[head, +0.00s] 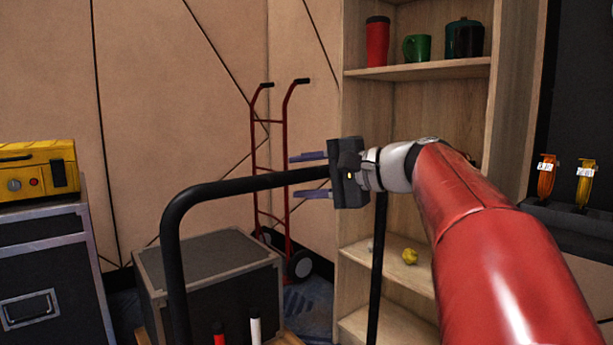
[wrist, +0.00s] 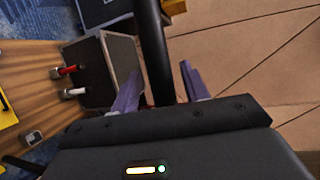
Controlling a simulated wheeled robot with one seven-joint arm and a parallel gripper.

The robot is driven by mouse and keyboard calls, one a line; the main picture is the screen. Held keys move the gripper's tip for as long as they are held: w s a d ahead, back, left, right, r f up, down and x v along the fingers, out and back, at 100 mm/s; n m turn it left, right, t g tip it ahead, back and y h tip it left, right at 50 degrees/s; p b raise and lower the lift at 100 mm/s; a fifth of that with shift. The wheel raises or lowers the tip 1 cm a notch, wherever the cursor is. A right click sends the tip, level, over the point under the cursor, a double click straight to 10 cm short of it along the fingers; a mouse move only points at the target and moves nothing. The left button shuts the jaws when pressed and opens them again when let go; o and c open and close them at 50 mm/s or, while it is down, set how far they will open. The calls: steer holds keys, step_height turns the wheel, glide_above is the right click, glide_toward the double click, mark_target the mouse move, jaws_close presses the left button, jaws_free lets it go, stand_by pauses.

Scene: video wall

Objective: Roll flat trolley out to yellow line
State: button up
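The flat trolley shows its black tubular handle (head: 172,250), whose top bar runs to my gripper (head: 294,176). In the wrist view the handle (wrist: 152,35) passes between the two purple fingers of my gripper (wrist: 158,70). The fingers stand apart, with a gap visible on each side of the bar, so my gripper is open around it. The trolley's wooden deck (wrist: 38,72) shows at the left of the wrist view, and only a sliver of it (head: 289,339) shows in the head view. The yellow line is not in view.
A black case (head: 205,275) and red and white marker-like items (head: 255,328) are at the deck. A red hand truck (head: 285,165) leans behind. Wooden shelves (head: 415,72) with cups stand right. A flight case (head: 50,275) bearing a yellow box (head: 38,170) stands left.

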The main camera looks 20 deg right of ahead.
steer(key=shift+d+r, duration=0.1)
steer(key=p+v, duration=0.1)
steer(key=v, duration=0.6)
steer(key=shift+s+d, duration=0.2)
steer(key=shift+s, duration=0.1)
steer(key=s+a+f+n+g+h+p, duration=0.45)
steer(key=s+a+f+p, duration=0.3)
steer(key=a+f, duration=0.35)
steer(key=s+f+n+g+h+p, duration=0.2)
steer(key=s+f+n+h, duration=0.4)
steer(key=s+f, duration=0.3)
steer(key=shift+s+f+p, duration=0.35)
steer(key=shift+f+p, duration=0.15)
steer(key=shift+f, duration=0.45)
